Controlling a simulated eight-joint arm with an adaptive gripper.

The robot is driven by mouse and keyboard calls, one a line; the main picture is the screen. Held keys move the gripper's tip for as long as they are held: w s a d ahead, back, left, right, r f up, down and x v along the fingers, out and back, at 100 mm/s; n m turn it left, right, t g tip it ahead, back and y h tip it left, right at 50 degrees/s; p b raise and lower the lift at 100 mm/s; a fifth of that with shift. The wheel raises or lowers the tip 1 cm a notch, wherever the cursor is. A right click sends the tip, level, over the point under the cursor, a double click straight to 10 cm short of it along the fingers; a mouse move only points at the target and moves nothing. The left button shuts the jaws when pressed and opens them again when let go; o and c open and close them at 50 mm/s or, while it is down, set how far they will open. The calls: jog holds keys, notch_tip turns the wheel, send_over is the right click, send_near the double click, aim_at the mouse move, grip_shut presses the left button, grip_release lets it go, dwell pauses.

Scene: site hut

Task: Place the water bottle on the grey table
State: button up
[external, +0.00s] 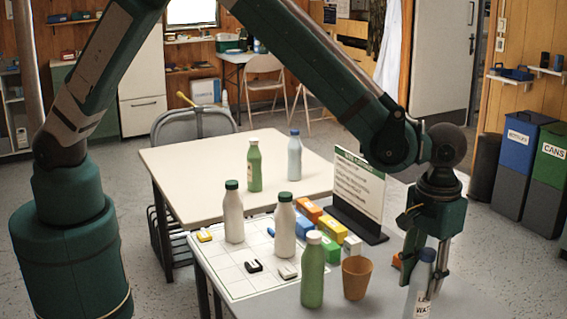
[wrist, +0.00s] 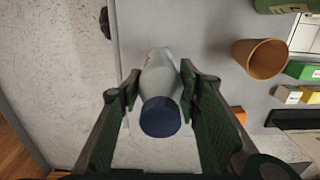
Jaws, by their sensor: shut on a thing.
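The water bottle (external: 420,293) is pale grey-blue with a dark blue cap and a white label. My gripper (external: 424,276) is shut on it near the right end of the grey table (external: 266,297). In the wrist view the bottle (wrist: 160,75) sits between the two green fingers (wrist: 158,92), its cap toward the camera. It is over the grey table top (wrist: 205,32), close to the table's edge. The external frame cuts off the bottle's bottom, so I cannot tell whether it touches the table.
A green bottle (external: 313,272) and an orange cup (external: 356,278) stand left of my gripper. White bottles (external: 234,215), colored blocks (external: 323,226) and a sign (external: 357,188) are behind. A cream table (external: 200,160) holds two more bottles. Bare grey surface surrounds the held bottle.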

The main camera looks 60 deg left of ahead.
aim_at(428, 251)
jog(key=shift+f, duration=1.95)
jog(key=o, duration=1.1)
jog(key=shift+o, duration=0.2)
notch_tip(428, 251, up, 12)
jog(key=shift+r, duration=0.1)
jog(key=shift+a+r, duration=0.1)
